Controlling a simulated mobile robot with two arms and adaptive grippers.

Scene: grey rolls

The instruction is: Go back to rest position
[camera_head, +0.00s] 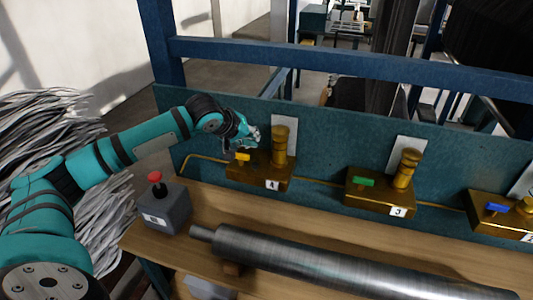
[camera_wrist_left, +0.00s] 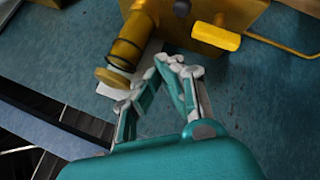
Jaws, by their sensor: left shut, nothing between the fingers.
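My left gripper (camera_head: 254,135) is shut and empty. It is just above the brass block labelled 4 (camera_head: 262,175), left of that block's upright brass cylinder (camera_head: 280,146) and close to its yellow lever (camera_head: 243,156). In the left wrist view the fingertips (camera_wrist_left: 178,66) meet beside the brass cylinder (camera_wrist_left: 130,42), and the yellow lever (camera_wrist_left: 216,36) is up and to the right. I cannot tell whether the fingers touch the block. My right gripper is not in view.
Brass blocks with a green lever (camera_head: 363,181) and a blue lever (camera_head: 497,207) stand further right along the teal panel (camera_head: 330,150). A grey box with a red knob (camera_head: 155,177) and a long grey roll (camera_head: 330,262) are in front. A blue rail (camera_head: 350,63) runs behind.

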